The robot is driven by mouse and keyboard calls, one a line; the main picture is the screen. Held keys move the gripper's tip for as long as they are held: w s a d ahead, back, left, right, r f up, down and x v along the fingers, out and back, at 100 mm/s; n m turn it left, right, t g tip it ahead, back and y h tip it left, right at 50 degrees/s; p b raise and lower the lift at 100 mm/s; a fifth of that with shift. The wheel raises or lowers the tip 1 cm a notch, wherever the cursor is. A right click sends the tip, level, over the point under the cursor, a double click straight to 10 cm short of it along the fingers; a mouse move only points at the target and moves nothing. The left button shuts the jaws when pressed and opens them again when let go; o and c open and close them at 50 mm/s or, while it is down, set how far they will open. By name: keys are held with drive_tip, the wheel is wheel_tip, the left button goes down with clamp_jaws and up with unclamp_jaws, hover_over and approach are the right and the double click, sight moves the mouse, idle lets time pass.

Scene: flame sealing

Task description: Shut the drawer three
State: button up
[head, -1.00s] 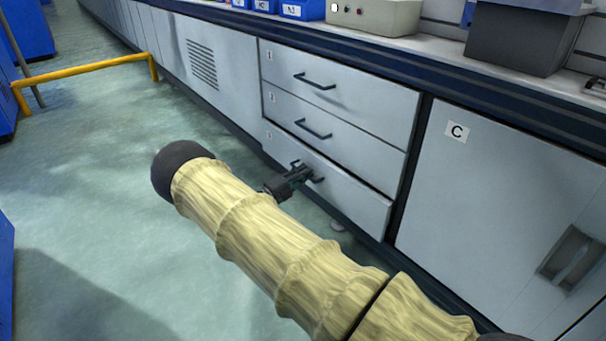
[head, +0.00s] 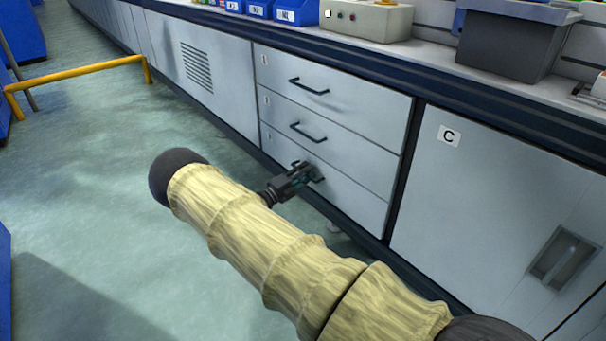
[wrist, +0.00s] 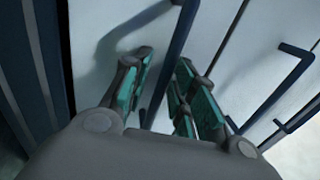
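Drawer three (head: 350,195) is the bottom one of a stack of three pale drawers. Its front looks flush, or nearly so, with the drawers above. Its dark bar handle (wrist: 178,45) runs between my fingers in the wrist view. My gripper (head: 311,176) is at this handle in the head view, near the drawer's left part. In the wrist view its green-padded fingers (wrist: 160,95) stand apart on either side of the bar, with gaps showing. My gripper partly hides the handle in the head view.
The middle drawer (head: 330,133) and top drawer (head: 340,90) above look shut, with bar handles sticking out. Cabinet C (head: 480,200) is to the right. A yellow rail (head: 80,72) stands at left. The floor (head: 90,200) between is clear. Blue bins (head: 297,12) sit on the counter.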

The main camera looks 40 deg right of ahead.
drive_tip(key=shift+a+f, duration=0.1)
drive_tip(key=a+f, duration=0.2)
drive_tip(key=a, duration=0.9)
drive_tip(key=shift+a+f, duration=0.15)
drive_tip(key=shift+a, duration=0.2)
